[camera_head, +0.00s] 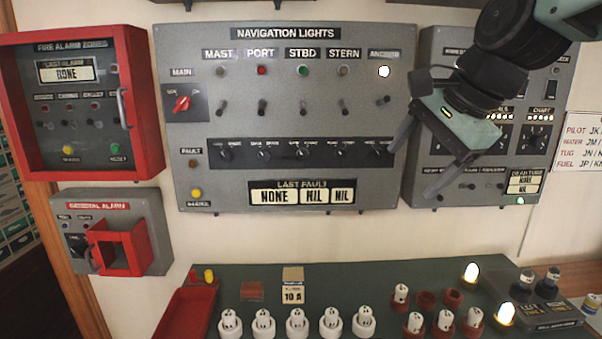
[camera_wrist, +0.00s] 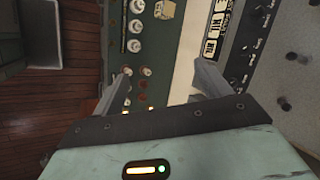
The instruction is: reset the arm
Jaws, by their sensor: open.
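My gripper (camera_head: 418,168) is at the upper right of the head view, in front of the wall panels. Its two fingers are spread wide and point down and left, with nothing between them. In the wrist view my gripper (camera_wrist: 158,88) also shows open and empty, with the console and the navigation lights panel beyond it. My arm comes in from the top right corner and covers part of the panel on the right.
The navigation lights panel (camera_head: 290,110) has its anchor lamp lit white. A red-framed fire alarm box (camera_head: 135,90) and a general alarm box (camera_head: 150,235) are at left. Below, a green console (camera_head: 375,278) bears several white fuses, brown sockets and two lit lamps.

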